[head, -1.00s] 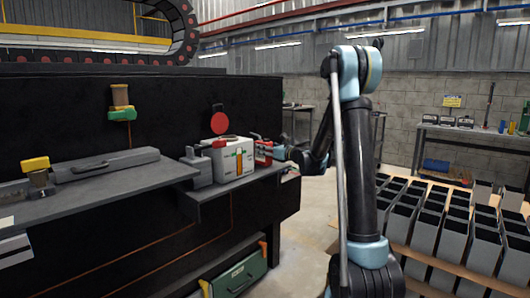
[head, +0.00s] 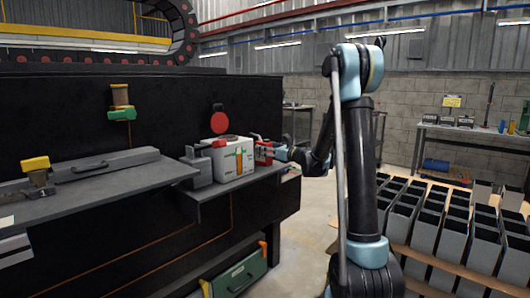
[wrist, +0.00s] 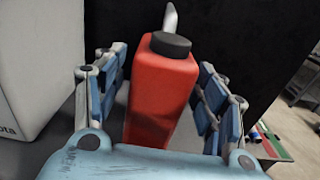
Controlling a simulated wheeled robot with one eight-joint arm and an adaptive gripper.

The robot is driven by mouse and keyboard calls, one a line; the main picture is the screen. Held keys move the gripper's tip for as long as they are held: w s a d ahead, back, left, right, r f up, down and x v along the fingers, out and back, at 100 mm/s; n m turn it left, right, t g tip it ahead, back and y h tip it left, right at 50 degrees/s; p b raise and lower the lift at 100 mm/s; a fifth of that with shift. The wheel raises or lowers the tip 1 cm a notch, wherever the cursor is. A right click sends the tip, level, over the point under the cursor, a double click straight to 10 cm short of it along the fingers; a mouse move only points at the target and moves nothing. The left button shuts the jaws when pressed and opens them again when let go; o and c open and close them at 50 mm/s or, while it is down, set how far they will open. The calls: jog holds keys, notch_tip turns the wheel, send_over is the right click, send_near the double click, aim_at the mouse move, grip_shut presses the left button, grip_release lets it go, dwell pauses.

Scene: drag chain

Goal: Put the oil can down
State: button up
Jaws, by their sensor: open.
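The red oil can (wrist: 160,95) with a black cap and a grey spout stands upright between the spread fingers of my gripper (wrist: 163,95) in the wrist view. Gaps show between the can and the blue finger pads on both sides. In the head view the oil can (head: 263,152) stands on the grey shelf (head: 225,187), just right of a white container. My gripper (head: 270,152) reaches in from the right at the can. The can's base is partly hidden by my gripper's palm in the wrist view.
The white container (head: 232,163) with a red cap stands close on the can's left. A grey block (head: 198,168) is further left. A dark machine wall (head: 60,110) rises behind the shelf.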

jog(key=v, duration=1.1)
jog(key=s+d+f+n+g+h, duration=0.1)
jog(key=s+f+n+g+h, duration=0.2)
jog(key=s+n, duration=0.65)
jog(key=s+d+f+n+g+h, duration=0.25)
jog(key=s+f+n, duration=0.2)
jog(key=s, duration=0.95)
jog(key=s+d+f+n+g+h, duration=0.1)
jog(key=s+d+f+n+h, duration=0.2)
jog(key=s, duration=0.4)
jog(key=s+d+f+n+g+h, duration=0.1)
jog(key=s+d+f+n+h, duration=0.1)
jog(key=s+d+f+n, duration=0.2)
jog(key=s+d+f+n+g+h, duration=0.1)
jog(key=s+d+f+n+h, duration=0.2)
jog(key=s+d, duration=0.5)
jog(key=s+n, duration=0.1)
jog(key=s, duration=0.1)
jog(key=shift+s+f+n+h, duration=0.3)
jog(key=shift+f+n+h, duration=0.05)
jog(key=shift+f+n, duration=0.05)
jog(key=shift+a, duration=0.1)
jog(key=shift+w+f, duration=0.2)
jog(key=shift+w, duration=0.25)
